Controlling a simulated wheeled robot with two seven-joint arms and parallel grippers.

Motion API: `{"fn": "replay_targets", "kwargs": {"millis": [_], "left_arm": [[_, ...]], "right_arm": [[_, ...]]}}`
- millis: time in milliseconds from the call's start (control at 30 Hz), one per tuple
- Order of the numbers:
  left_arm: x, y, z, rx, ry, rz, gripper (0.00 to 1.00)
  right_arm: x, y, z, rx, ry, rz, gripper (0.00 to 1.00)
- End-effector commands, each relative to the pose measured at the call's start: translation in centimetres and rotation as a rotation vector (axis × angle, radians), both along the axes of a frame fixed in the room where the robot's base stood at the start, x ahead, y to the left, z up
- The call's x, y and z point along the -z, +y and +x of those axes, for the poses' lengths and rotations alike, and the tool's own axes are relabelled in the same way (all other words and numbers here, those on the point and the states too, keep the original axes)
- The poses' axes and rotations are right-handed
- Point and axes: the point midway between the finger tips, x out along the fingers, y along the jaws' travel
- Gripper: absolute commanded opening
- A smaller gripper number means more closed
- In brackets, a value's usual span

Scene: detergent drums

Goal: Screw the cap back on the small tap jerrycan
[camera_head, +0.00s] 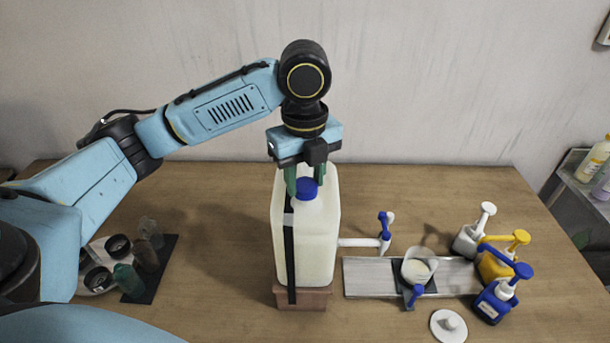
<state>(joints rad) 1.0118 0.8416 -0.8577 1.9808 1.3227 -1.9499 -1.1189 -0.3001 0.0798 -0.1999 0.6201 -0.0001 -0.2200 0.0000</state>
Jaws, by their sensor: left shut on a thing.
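The small tap jerrycan (315,240) is a tall milky-white container with a dark vertical strap. It stands upright on a brown block (303,297) at the middle of the table. A white tap with a blue handle (384,226) sticks out of its lower right side. The blue cap (307,190) is at the top of the jerrycan, over the neck. My left gripper (305,181) points straight down from above, its green fingers shut on the cap. The neck is hidden, so I cannot tell how far the cap is seated. My right gripper is not in view.
A measuring cup (417,268) stands on a grey tray (370,279) right of the jerrycan. White, yellow and blue pump bottles (493,303) stand farther right. A round white lid (449,325) lies in front. Small jars (124,277) stand at the left. The back right table is clear.

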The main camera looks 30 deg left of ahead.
Motion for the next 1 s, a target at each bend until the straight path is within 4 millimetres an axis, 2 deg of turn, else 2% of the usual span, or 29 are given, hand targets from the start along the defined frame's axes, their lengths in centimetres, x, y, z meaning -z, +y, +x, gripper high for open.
{"fn": "replay_targets", "kwargs": {"millis": [400,800,1000], "left_arm": [[0.23,-0.06,-0.04,0.452,0.004,0.0,0.1],[0.3,-0.08,-0.08,0.502,0.006,0.0,0.1],[0.31,-0.09,-0.07,0.716,0.006,0.001,0.1]], "right_arm": [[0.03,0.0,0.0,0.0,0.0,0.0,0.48],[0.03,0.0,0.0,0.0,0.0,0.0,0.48],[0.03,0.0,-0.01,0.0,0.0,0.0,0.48]]}}
